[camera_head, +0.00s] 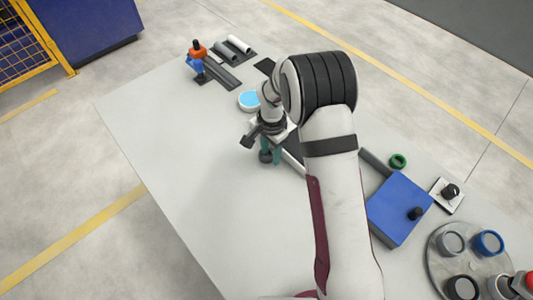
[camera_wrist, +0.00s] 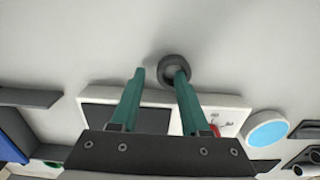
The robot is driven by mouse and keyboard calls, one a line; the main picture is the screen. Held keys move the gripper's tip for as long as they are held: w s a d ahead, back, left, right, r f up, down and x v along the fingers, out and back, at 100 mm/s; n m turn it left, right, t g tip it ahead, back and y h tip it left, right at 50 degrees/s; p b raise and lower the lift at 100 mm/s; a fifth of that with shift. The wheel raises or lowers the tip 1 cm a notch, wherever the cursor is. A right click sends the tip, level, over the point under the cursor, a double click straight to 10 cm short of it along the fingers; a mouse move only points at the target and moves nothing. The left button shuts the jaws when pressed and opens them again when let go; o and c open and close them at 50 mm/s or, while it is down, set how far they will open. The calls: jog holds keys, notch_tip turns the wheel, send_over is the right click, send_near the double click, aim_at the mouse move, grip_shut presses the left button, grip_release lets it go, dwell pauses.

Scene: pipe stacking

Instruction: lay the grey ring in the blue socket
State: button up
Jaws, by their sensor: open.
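A small dark grey ring (camera_wrist: 168,58) lies on the table in the wrist view, at the tip of the right finger, which covers part of it. I cannot tell whether that fingertip is in the ring's hole or above it. The ring also shows in the head view (camera_head: 265,157), low by my fingertips. My gripper (camera_wrist: 160,74) is open with its teal fingers apart; it points down at the table in the head view (camera_head: 271,158). The blue socket (camera_head: 488,243) is a round blue rim on the grey round plate at the lower right, far from my gripper.
The round plate (camera_head: 437,270) also carries grey, black and red round parts. A blue block (camera_head: 398,208) with a black knob and a green ring (camera_head: 398,160) lie right of my arm. A light-blue disc (camera_head: 249,99) is beyond my gripper. The table's left side is clear.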

jog(key=shift+f, duration=0.55)
grip_shut()
jog(key=shift+r, duration=0.1)
